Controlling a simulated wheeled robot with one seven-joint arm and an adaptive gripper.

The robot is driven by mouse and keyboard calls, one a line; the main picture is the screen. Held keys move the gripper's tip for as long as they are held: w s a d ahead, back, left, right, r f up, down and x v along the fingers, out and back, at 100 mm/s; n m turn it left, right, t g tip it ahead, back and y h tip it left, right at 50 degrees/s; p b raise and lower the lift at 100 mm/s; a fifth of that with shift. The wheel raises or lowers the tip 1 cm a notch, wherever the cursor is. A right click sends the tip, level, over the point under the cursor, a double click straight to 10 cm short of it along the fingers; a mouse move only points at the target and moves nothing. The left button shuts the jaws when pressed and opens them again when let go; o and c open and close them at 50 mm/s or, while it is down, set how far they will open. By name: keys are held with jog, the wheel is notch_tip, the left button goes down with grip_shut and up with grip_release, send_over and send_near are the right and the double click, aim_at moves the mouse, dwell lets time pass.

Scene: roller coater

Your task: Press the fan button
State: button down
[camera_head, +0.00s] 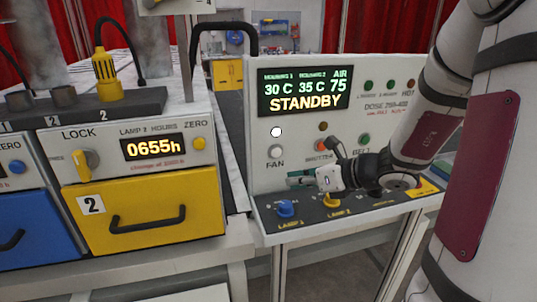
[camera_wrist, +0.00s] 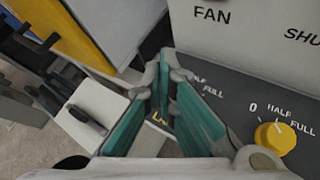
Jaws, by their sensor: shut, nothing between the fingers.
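The fan button (camera_head: 275,152) is a round pale button on the upright face of the control panel, just above the word FAN. A lit white lamp (camera_head: 276,132) sits above it. My gripper (camera_head: 293,182) is shut and empty. It is below and slightly right of the button in the head view, over the sloped lower panel and apart from the button. In the wrist view my gripper's teal fingers (camera_wrist: 163,72) point toward the lower panel.
A display (camera_head: 305,90) reads STANDBY. A blue knob (camera_head: 287,208) and a yellow knob (camera_head: 332,201) stand on the sloped panel below my gripper. An orange shutter button (camera_head: 321,146) is to the right. A yellow drawer (camera_head: 150,210) stands at left.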

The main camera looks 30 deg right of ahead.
jog(key=shift+w, duration=0.1)
jog(key=shift+w+d+b, duration=0.25)
jog(key=shift+w+b, duration=0.1)
jog(key=shift+w, duration=1.05)
jog(key=shift+w+d+b, duration=0.3)
jog(key=shift+w+b, duration=0.05)
jog(key=shift+w, duration=1.1)
jog(key=shift+w+d+b, duration=0.25)
jog(key=shift+w+b, duration=0.1)
jog(key=shift+w, duration=1.05)
jog(key=shift+w, duration=0.1)
jog(key=shift+w+d, duration=0.15)
jog(key=shift+w, duration=0.15)
jog(key=shift+w, duration=0.4)
jog(key=shift+s, duration=0.85)
jog(key=shift+s+a+p, duration=0.2)
jog(key=shift+s+p, duration=0.1)
jog(key=shift+s, duration=0.5)
jog(key=shift+s+a+p, duration=0.2)
jog(key=shift+s+p, duration=0.05)
jog(key=shift+s, duration=0.6)
jog(key=shift+s+a+p, duration=0.2)
jog(key=shift+s+p, duration=0.1)
jog(key=shift+s, duration=0.5)
